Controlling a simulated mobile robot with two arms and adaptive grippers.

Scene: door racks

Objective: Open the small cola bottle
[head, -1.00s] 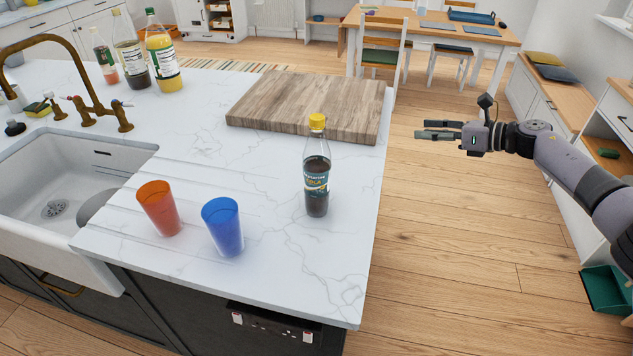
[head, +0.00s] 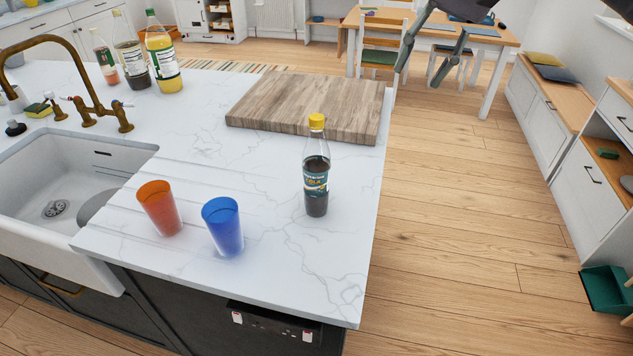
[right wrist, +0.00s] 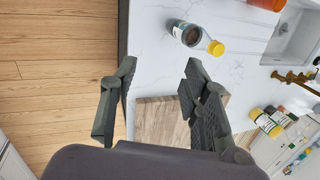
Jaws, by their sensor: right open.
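The small cola bottle (head: 317,178) stands upright on the white marble counter, with dark cola inside and a yellow cap (head: 317,121) on top. My right gripper (head: 432,62) is at the top of the head view, up and to the right of the bottle, with its fingers pointing down. It is open and empty. In the right wrist view, the cola bottle (right wrist: 186,33) and its yellow cap (right wrist: 216,48) lie beyond the open fingers (right wrist: 155,85), apart from them. My left gripper is out of view.
An orange cup (head: 159,208) and a blue cup (head: 222,227) stand left of the bottle. A wooden board (head: 305,103) lies behind it. A sink (head: 60,185) and several larger bottles (head: 162,58) are at the left. The counter's right edge is clear.

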